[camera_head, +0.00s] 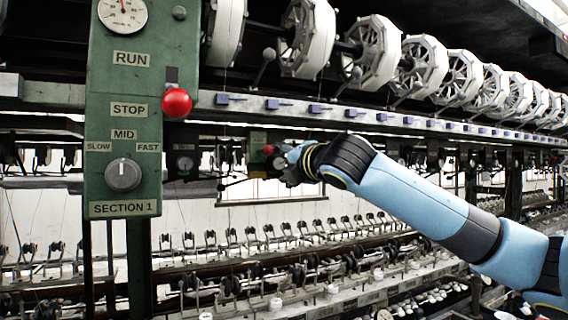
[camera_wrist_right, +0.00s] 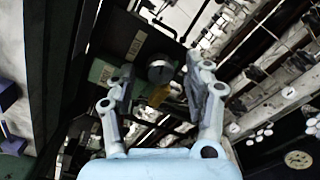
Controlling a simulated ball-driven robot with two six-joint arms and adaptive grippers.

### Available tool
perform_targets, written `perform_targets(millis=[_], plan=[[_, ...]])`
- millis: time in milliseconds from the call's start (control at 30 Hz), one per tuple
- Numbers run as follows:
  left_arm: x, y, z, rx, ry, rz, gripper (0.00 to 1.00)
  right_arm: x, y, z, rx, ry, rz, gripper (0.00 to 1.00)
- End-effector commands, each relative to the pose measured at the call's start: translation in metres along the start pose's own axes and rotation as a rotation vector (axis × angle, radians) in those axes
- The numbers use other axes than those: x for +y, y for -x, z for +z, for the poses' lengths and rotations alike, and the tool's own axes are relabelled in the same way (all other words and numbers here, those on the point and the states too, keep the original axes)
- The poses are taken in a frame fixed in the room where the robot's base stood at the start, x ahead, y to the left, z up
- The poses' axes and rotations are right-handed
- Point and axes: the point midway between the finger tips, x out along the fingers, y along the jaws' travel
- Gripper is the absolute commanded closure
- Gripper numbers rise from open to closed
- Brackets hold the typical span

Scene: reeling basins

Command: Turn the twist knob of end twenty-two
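My right gripper (camera_head: 287,164) reaches in from the right, in front of the reeling frame, beside a small panel with a red ball handle (camera_head: 268,149). In the right wrist view its two fingers (camera_wrist_right: 155,88) are spread apart and hold nothing. A round grey knob (camera_wrist_right: 161,70) shows between and beyond the fingertips, on a dark panel. It looks apart from both fingers. A yellow piece (camera_wrist_right: 160,95) lies just below it in the picture. I cannot read any end number, so I cannot tell whether this is end twenty-two. My left gripper is not in view.
A green SECTION 1 post (camera_head: 125,75) with a red ball lever (camera_head: 176,103) and a speed knob (camera_head: 123,174) stands at left. White reels (camera_head: 370,52) line the top above a rail (camera_head: 300,108). Spindle rows (camera_head: 290,235) run below my arm.

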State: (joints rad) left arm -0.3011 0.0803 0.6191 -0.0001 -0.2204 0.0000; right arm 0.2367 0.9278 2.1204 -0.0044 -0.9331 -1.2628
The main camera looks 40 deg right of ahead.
Motion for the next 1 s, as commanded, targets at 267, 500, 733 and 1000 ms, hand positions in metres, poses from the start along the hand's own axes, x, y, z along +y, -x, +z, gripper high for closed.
perform_targets(millis=[267,500,733,1000], plan=[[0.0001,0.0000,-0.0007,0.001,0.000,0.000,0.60,-0.0002,0.0002,0.0000,0.000,0.000,-0.001,0.87],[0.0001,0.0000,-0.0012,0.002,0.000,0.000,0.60,-0.0004,0.0002,0.0000,0.000,-0.004,-0.001,1.00],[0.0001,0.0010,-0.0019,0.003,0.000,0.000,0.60,-0.0007,0.0000,0.0001,0.000,-0.063,-0.002,1.00],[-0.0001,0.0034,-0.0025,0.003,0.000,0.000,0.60,-0.0014,-0.0003,0.0002,-0.001,-0.252,-0.002,1.00]])
